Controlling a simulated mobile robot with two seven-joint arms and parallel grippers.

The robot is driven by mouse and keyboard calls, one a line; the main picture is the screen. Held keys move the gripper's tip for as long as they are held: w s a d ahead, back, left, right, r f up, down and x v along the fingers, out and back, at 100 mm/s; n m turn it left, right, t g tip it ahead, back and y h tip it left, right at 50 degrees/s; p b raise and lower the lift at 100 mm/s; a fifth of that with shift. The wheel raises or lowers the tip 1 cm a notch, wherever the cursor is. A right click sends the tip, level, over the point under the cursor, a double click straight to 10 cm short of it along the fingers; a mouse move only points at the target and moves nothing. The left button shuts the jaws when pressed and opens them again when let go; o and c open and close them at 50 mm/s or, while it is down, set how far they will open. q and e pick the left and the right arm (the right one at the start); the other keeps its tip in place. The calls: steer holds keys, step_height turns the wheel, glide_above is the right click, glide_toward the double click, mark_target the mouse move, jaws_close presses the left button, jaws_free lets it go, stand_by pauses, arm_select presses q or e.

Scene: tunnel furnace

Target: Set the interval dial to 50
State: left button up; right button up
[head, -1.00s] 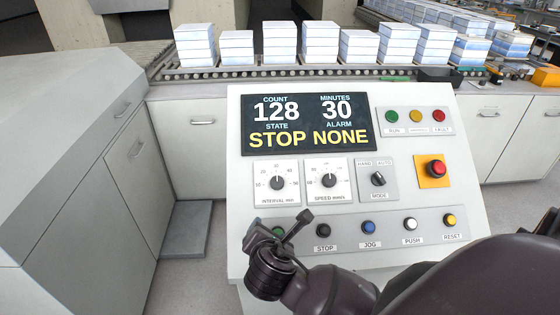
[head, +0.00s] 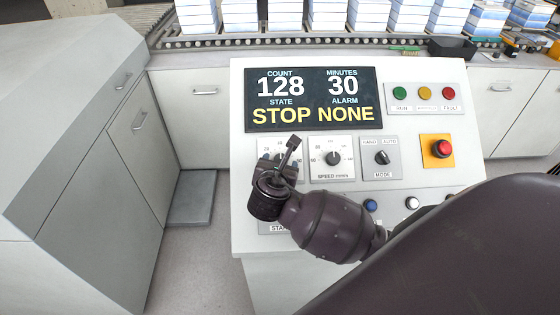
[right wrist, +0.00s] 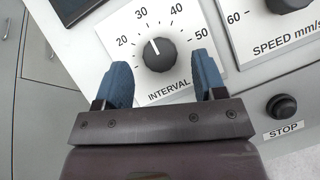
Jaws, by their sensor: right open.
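The interval dial (right wrist: 159,55) is a round black knob on a white scale plate in the right wrist view. Its white pointer line aims up and left, toward the 30 mark. The 50 mark lies to its right. My right gripper (right wrist: 160,64) is open, with one blue finger on each side of the knob's lower part and visible gaps to it. In the head view the gripper (head: 287,158) covers most of the interval plate (head: 265,146), hiding the knob. The display (head: 310,99) reads count 128, minutes 30, state STOP, alarm NONE. My left gripper is not in view.
The speed dial (head: 333,158) and mode switch (head: 382,157) sit to the right of the interval plate. A red emergency button (head: 442,148) is farther right. A conveyor with paper stacks runs behind.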

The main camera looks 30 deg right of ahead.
steer(key=shift+x, duration=1.05)
steer(key=c, duration=0.9)
